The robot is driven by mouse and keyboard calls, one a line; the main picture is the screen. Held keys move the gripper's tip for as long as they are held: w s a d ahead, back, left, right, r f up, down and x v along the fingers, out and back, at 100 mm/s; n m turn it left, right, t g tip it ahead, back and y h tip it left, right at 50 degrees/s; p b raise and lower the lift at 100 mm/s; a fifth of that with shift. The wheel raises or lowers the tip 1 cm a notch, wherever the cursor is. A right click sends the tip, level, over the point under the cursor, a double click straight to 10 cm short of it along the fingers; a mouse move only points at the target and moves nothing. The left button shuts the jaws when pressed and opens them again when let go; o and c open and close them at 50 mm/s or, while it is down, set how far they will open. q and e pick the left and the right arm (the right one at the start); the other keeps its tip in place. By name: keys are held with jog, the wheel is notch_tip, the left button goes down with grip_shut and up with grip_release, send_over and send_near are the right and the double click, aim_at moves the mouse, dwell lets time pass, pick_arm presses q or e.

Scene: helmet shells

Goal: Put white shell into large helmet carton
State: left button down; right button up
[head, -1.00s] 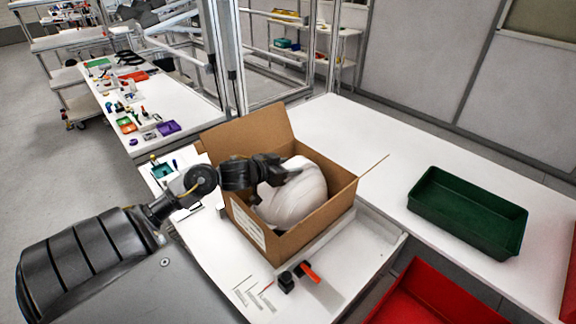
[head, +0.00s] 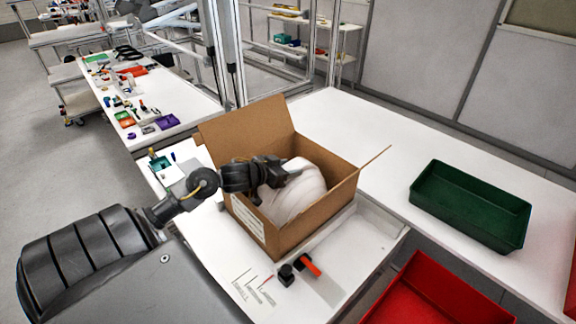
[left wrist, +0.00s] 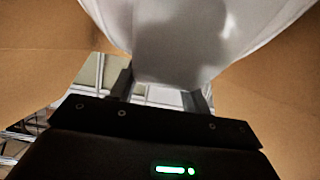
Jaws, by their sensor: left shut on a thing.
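The white shell (head: 298,192) sits inside the open brown helmet carton (head: 318,217) in the head view, within its walls. My left gripper (head: 287,175) reaches in over the carton's left side and is shut on the shell's edge. In the left wrist view the shell (left wrist: 185,40) fills the top middle, with its edge between the two fingers (left wrist: 160,92). Carton walls (left wrist: 280,85) show on both sides there. Whether the shell touches the carton floor is hidden. My right gripper is not in view.
A green tray (head: 470,240) stands on the white table to the right, and a red bin (head: 425,300) is at the lower right. An orange-and-black tool (head: 308,265) lies in front of the carton. The carton's flaps stand open.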

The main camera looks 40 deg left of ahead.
pick_arm(q)
jog(key=shift+f, duration=0.55)
jog(key=c, duration=1)
grip_release()
jog(key=shift+r, duration=0.1)
jog(key=o, duration=0.4)
